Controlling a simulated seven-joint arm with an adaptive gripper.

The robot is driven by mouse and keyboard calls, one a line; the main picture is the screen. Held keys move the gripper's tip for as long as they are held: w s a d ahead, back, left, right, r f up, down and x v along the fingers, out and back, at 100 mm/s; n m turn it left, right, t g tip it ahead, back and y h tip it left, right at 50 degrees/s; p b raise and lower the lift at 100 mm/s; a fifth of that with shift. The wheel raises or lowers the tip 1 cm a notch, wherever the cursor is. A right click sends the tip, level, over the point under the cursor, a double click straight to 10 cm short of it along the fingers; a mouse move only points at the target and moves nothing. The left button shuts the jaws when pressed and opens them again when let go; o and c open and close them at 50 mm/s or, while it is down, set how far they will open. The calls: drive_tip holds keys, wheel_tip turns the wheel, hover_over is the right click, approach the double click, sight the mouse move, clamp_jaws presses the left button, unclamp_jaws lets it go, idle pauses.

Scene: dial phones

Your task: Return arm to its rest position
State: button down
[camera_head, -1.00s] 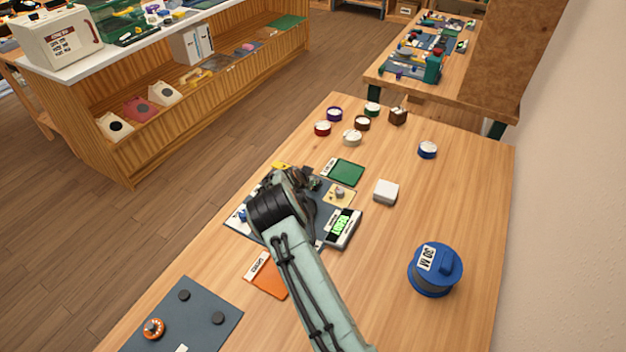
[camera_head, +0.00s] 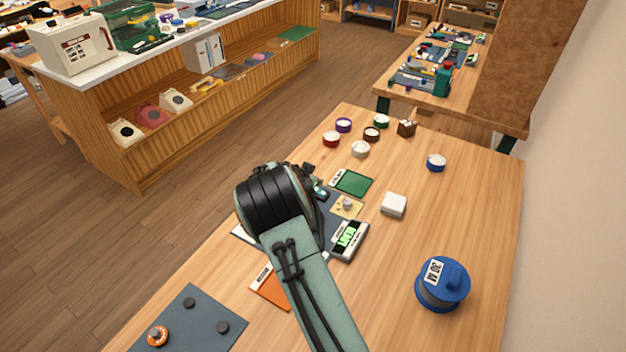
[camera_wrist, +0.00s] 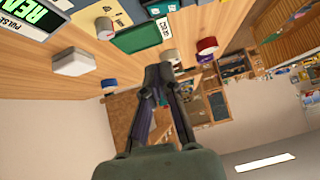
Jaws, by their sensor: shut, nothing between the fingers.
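My arm reaches from the lower edge of the head view over the left side of the wooden table (camera_head: 390,290). Its thick black joint hides most of my gripper there. In the wrist view my gripper (camera_wrist: 165,74) shows from behind, with its two dark fingers meeting at the tips. It is shut and empty, apart from the tabletop things seen beyond it. Under and beside the arm lies a dark mat, partly hidden, with a meter with a lit green display (camera_head: 348,240) at its right edge.
A white box (camera_head: 393,204) and a blue reel (camera_head: 442,284) stand to the arm's right. A green card (camera_head: 352,182) and several small round tins lie farther back. A grey mat with an orange dial (camera_head: 158,336) is at lower left. The table's right side is mostly clear.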

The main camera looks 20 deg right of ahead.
wheel_tip(320, 180, up, 16)
drive_tip(key=s+d+f+m+t, duration=0.1)
drive_tip(key=s+d+m+t, duration=0.1)
drive_tip(key=s+d, duration=0.1)
drive_tip(key=s+r+y, duration=0.2)
drive_tip(key=s+r, duration=0.5)
drive_tip(key=s+a+f+n+g+y, duration=0.1)
drive_tip(key=s+a+f+n+g, duration=0.1)
drive_tip(key=s, duration=0.9)
drive_tip(key=s+a+f+n+g+y, duration=0.2)
drive_tip(key=s+a+f+n+g, duration=0.1)
drive_tip(key=s, duration=0.8)
drive_tip(key=s+a+f+n+g+y, duration=0.1)
drive_tip(key=s+a+f+n+g, duration=0.2)
drive_tip(key=s+n, duration=0.4)
drive_tip(key=s+a+g, duration=0.1)
drive_tip(key=s+a, duration=0.1)
drive_tip(key=s, duration=0.1)
drive_tip(key=shift+s+a+n+y, duration=0.4)
